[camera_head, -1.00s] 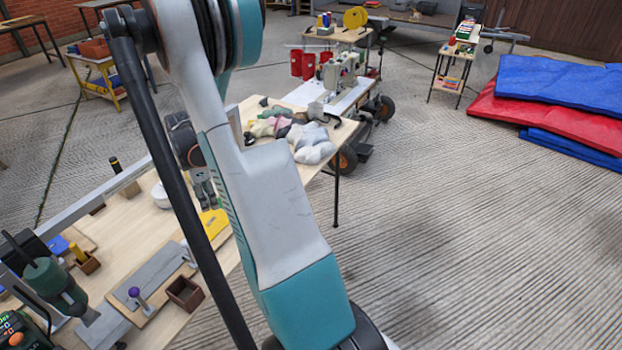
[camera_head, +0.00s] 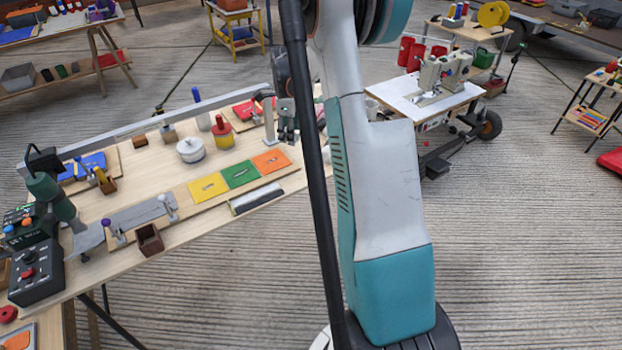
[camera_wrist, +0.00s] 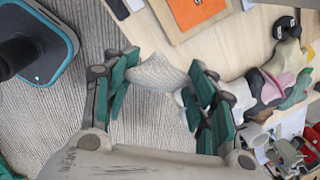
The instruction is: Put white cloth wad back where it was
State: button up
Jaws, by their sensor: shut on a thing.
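The white cloth wad (camera_wrist: 157,74) is pinched between the green-padded fingers of my gripper (camera_wrist: 158,82) in the wrist view. It is held over the ribbed floor, beside the wooden table edge. A pile of coloured cloth pieces, pink, green, dark and tan (camera_wrist: 268,88), lies on the wooden table to the right of my gripper. In the head view my gripper (camera_head: 287,124) shows small beside my arm, partly hidden; I cannot make out the wad or the pile there.
The workbench (camera_head: 150,252) on the left carries yellow, green and orange squares (camera_head: 240,173), a white pot (camera_head: 190,150) and several tools. A sewing machine (camera_head: 442,76) stands on a wheeled cart behind my arm. The ribbed floor (camera_head: 520,250) at right is clear.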

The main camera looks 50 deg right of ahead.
aim_at(293, 181)
notch_tip(293, 181, down, 20)
jog(key=b, duration=0.6)
jog(key=shift+r, duration=0.2)
jog(key=shift+f, duration=0.1)
jog(key=o, duration=0.6)
jog(key=shift+f, duration=0.1)
jog(key=o, duration=0.4)
jog(key=shift+r, duration=0.2)
jog(key=r+p, duration=0.1)
jog(key=r, duration=0.3)
jog(key=r+p, duration=0.1)
jog(key=r, duration=0.3)
jog(key=s+a+r+p, duration=0.1)
jog(key=r, duration=0.3)
jog(key=shift+s+p, duration=0.1)
jog(key=shift+p, duration=0.3)
